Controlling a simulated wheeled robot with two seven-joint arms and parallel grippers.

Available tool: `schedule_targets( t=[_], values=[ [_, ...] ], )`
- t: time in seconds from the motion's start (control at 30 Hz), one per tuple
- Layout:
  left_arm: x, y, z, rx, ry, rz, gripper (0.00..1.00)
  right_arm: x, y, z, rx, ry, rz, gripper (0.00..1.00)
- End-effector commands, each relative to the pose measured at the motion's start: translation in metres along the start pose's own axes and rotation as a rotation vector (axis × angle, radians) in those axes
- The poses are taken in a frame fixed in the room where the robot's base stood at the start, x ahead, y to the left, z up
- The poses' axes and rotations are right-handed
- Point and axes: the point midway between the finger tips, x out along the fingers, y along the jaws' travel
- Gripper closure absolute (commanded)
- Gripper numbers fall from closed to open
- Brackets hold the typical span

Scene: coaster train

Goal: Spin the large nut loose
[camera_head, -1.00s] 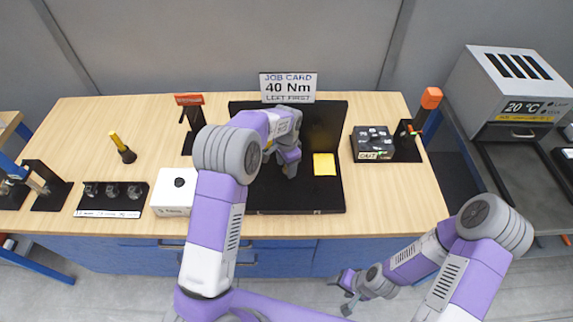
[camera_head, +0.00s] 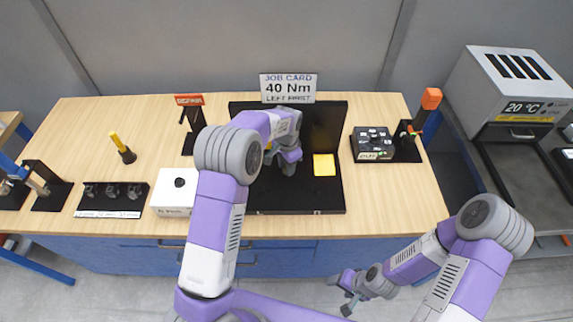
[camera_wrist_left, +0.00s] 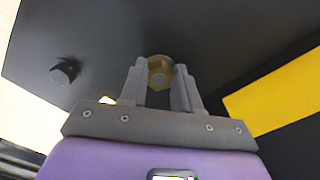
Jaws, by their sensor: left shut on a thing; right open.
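The large nut (camera_wrist_left: 160,68) is a brass-coloured hex piece at the black panel in the left wrist view. My left gripper (camera_wrist_left: 160,80) is shut on it, with one finger on each side. In the head view my left gripper (camera_head: 288,168) is in front of the black upright panel (camera_head: 325,125), and my own wrist hides the nut there. My right gripper (camera_head: 345,290) is open and empty, low in front of the bench.
A yellow pad (camera_head: 324,165) is right of my left gripper. A job card (camera_head: 288,88) reading 40 Nm stands above the panel. A white box (camera_head: 174,192) and a socket rack (camera_head: 110,199) lie left. A dark case (camera_head: 373,144) lies right. A dark knob (camera_wrist_left: 65,71) shows in the wrist view.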

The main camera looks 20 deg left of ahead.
Motion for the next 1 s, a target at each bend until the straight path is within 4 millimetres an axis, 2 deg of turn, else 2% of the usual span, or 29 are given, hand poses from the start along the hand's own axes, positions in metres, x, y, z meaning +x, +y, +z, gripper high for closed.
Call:
schedule_targets(
  t=[1.0],
  values=[
    [-0.001, 0.005, -0.003, -0.943, 0.002, -0.001, 0.99, -0.011, -0.004, 0.001, 0.0, 0.0, 0.0, 0.36]
  ],
)
